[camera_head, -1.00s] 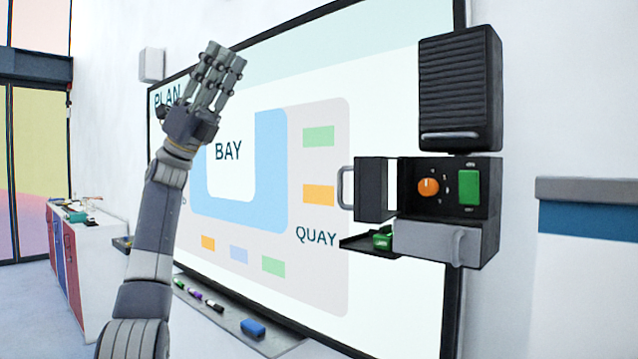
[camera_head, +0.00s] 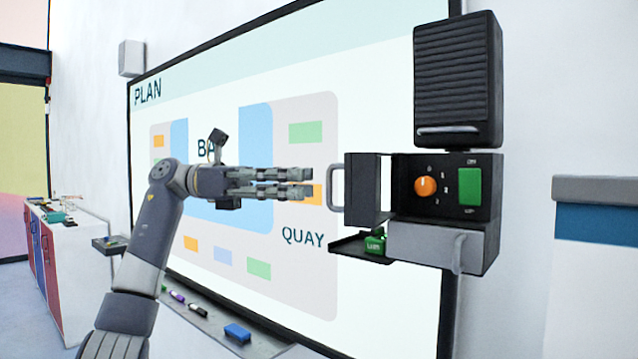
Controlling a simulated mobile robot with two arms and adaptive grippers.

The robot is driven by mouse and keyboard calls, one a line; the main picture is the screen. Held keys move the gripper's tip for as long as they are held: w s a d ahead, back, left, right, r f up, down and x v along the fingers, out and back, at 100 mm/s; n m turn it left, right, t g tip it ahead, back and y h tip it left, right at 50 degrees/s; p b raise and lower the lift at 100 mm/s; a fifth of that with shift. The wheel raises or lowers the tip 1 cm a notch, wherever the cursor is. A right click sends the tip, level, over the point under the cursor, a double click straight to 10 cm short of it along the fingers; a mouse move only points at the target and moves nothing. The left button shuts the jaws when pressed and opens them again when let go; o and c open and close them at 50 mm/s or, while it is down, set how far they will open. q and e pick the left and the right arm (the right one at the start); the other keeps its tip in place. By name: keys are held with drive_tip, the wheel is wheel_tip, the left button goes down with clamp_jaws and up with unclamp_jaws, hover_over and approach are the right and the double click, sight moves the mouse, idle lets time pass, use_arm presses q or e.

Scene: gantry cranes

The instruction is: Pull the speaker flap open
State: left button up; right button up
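The speaker flap (camera_head: 458,80) is the black ribbed panel with a bar handle (camera_head: 448,135) along its bottom edge. It is on the upper part of a dark wall unit at the right and looks shut. My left gripper (camera_head: 312,183) has its fingers stretched out to the right, apart and empty. Its tips are just left of a black side door, lower than the speaker flap and not touching its handle. My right gripper is not in view.
Below the flap are an orange knob (camera_head: 425,186) and a green switch (camera_head: 469,188). The side door (camera_head: 362,189) stands open to the left with a handle. A grey drawer front (camera_head: 430,246) and a ledge with a green item (camera_head: 375,245) are below. A whiteboard (camera_head: 300,65) is behind.

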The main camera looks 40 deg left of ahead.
use_arm(q)
drive_tip(key=x, duration=0.4)
drive_tip(key=shift+w+d+p, duration=0.1)
drive_tip(key=shift+d+p, duration=0.2)
clamp_jaws()
